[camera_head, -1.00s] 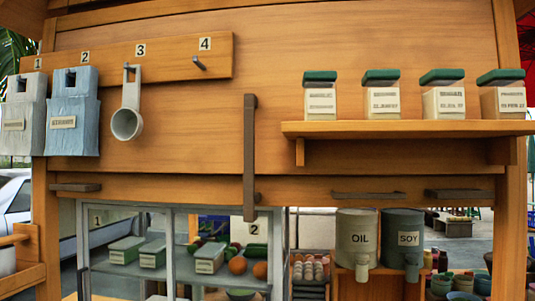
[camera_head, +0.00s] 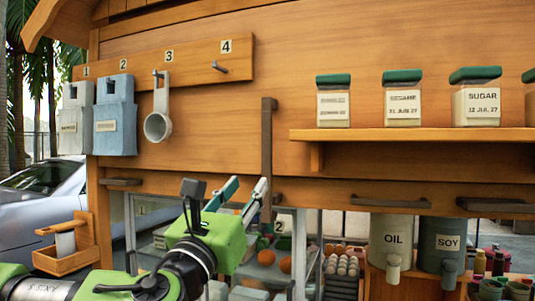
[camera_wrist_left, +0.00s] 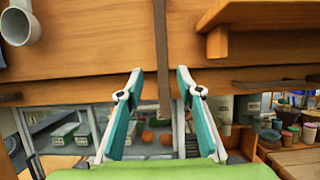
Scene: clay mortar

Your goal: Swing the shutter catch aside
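The shutter catch is a long dark-brown vertical bar (camera_head: 267,150) on the wooden shutter panel, hanging down past the panel's lower edge. It stands upright. My left gripper (camera_head: 247,187), green with teal and pale fingers, is raised just left of the bar's lower part and is open and empty. In the left wrist view the bar (camera_wrist_left: 161,50) runs down between the two open fingertips (camera_wrist_left: 159,73); its lower end appears between the fingers. I see no contact, and the exact depth gap is hard to tell. My right gripper is not in view.
A shelf (camera_head: 420,134) with green-lidded jars stands to the right of the bar. A hook board (camera_head: 200,66) with bags and a white scoop (camera_head: 158,127) is at left. Dark handles (camera_head: 390,201) line the lower edge. Below are a glass cabinet and OIL (camera_head: 392,238) and SOY (camera_head: 438,240) canisters.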

